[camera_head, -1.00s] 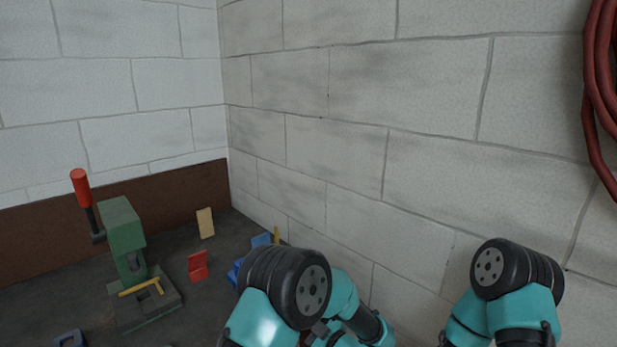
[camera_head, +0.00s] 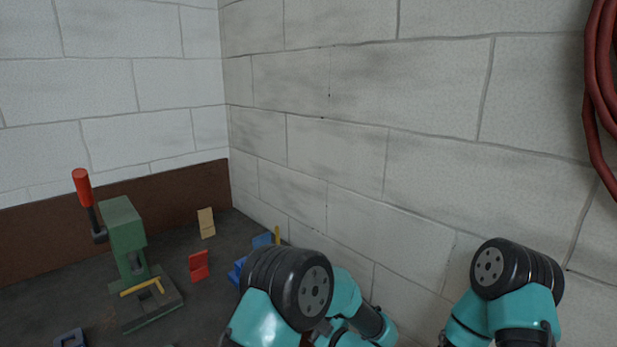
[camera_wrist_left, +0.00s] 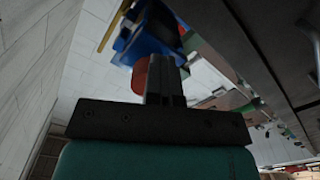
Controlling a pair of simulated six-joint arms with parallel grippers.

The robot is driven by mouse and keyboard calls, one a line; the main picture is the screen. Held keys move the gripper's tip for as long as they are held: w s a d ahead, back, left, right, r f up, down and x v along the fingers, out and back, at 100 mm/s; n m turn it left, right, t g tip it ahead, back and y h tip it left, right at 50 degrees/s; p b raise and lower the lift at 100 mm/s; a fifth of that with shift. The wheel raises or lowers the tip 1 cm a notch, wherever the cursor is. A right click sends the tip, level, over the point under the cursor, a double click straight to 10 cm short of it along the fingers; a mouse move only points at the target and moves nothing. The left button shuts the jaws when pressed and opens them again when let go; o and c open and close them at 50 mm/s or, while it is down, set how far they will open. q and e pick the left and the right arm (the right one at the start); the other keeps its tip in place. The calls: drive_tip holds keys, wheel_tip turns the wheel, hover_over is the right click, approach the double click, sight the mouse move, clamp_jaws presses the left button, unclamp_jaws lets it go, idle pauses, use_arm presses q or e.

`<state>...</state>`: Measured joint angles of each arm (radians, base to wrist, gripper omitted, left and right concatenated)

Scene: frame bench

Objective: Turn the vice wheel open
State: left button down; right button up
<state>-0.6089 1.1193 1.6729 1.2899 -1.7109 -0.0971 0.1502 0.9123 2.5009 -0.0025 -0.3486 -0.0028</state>
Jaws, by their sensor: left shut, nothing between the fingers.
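A blue body, which looks like the vice (camera_head: 262,241), stands by the wall corner. In the head view most of it is hidden behind my left arm. In the left wrist view the blue vice (camera_wrist_left: 150,38) is just beyond the fingertips, with a yellow bar (camera_wrist_left: 111,31) beside it. A rounded red part (camera_wrist_left: 140,76), possibly the wheel, shows partly behind the fingers. My left gripper (camera_wrist_left: 165,70) is shut and empty, close to the red part; I cannot tell if they touch. My right gripper is out of view.
A green press (camera_head: 125,240) with a red-handled lever (camera_head: 82,182) stands at the left. A red block (camera_head: 199,266), a tan block (camera_head: 206,222) and a blue piece (camera_head: 70,339) are on the dark bench. A block wall is close on the right; a red hose (camera_head: 600,90) hangs there.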

use_arm(q)
drive_tip(key=shift+w+r, duration=0.2)
drive_tip(key=shift+w, duration=0.7)
drive_tip(key=v, duration=0.6)
drive_tip(key=shift+f, duration=0.3)
drive_tip(key=shift+s+d, duration=0.1)
drive_tip(key=shift+s+a, duration=0.25)
drive_tip(key=shift+s, duration=0.75)
drive_tip(key=shift+w+a, duration=0.1)
drive_tip(key=shift+w, duration=0.05)
